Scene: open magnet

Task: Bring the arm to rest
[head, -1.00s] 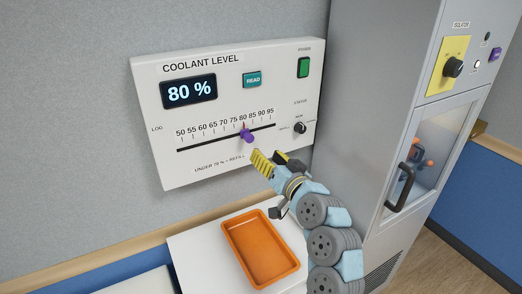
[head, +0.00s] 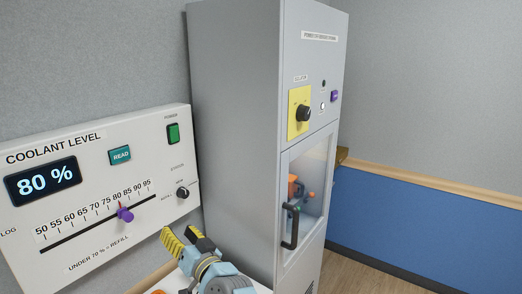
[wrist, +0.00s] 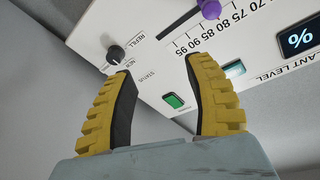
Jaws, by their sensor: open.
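My gripper (head: 184,240) is at the lower middle of the head view, in front of the lower right part of the coolant level panel (head: 100,235). In the wrist view my gripper (wrist: 158,68) has its yellow fingers spread, with nothing between them. The panel's display (head: 42,181) reads 80 %. The purple slider knob (head: 125,214) stands near the 80 mark. The black status knob (head: 182,193) is above my gripper in the head view, and in the wrist view it (wrist: 116,54) appears close to the left fingertip. I cannot tell contact.
A tall grey cabinet (head: 235,130) stands right of the panel, with a black isolator knob (head: 302,112) on a yellow plate. Its glazed door has a black handle (head: 290,226) that sticks out. The floor (head: 350,270) to the right is clear.

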